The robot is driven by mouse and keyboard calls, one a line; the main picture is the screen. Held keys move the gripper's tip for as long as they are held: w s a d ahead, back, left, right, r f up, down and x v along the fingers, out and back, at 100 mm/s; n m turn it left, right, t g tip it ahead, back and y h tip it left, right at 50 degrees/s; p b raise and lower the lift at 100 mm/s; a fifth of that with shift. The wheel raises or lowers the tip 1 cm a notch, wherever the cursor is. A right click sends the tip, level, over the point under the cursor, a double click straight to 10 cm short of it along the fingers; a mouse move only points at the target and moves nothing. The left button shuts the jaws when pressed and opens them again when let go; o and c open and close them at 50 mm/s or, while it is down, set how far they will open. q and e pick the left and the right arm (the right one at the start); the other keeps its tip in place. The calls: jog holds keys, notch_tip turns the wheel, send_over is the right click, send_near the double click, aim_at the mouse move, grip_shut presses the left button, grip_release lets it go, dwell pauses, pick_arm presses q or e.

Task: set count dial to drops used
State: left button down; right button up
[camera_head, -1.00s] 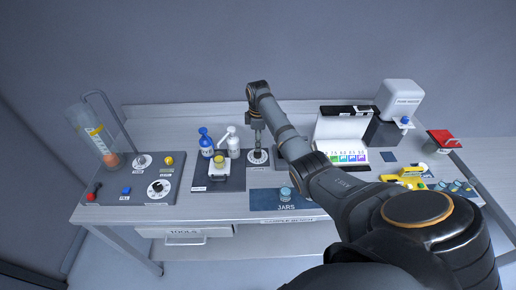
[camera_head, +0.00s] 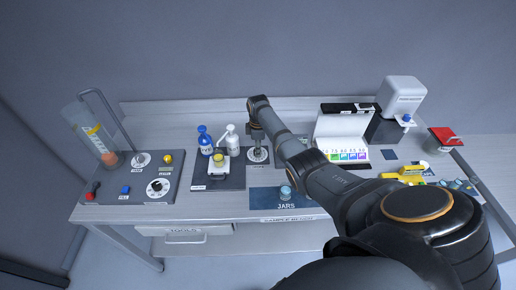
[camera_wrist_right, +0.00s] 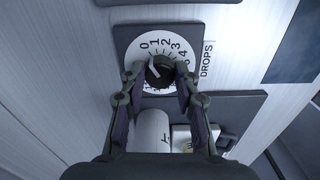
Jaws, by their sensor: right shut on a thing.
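The count dial (camera_wrist_right: 182,42) is a white disc on a dark plate, with figures 0 to 4 readable and the word DROPS beside it. Its black knob (camera_wrist_right: 161,70) carries a white pointer line, which appears to lean toward the 0 side. In the head view the dial (camera_head: 258,156) lies behind the jars mat. My right gripper (camera_wrist_right: 158,82) is over the dial, its fingers on either side of the knob and shut on it. The right gripper (camera_head: 257,146) also shows in the head view, pointing down. My left gripper is not in view.
A white bottle (camera_head: 232,140) and a blue bottle (camera_head: 205,142) stand left of the dial. The blue jars mat (camera_head: 264,200) lies in front. A lit colour chart (camera_head: 345,156) stands to the right.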

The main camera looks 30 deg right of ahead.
grip_shut()
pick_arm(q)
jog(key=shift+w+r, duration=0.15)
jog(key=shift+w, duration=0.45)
pick_arm(e)
jog(key=shift+r, duration=0.1)
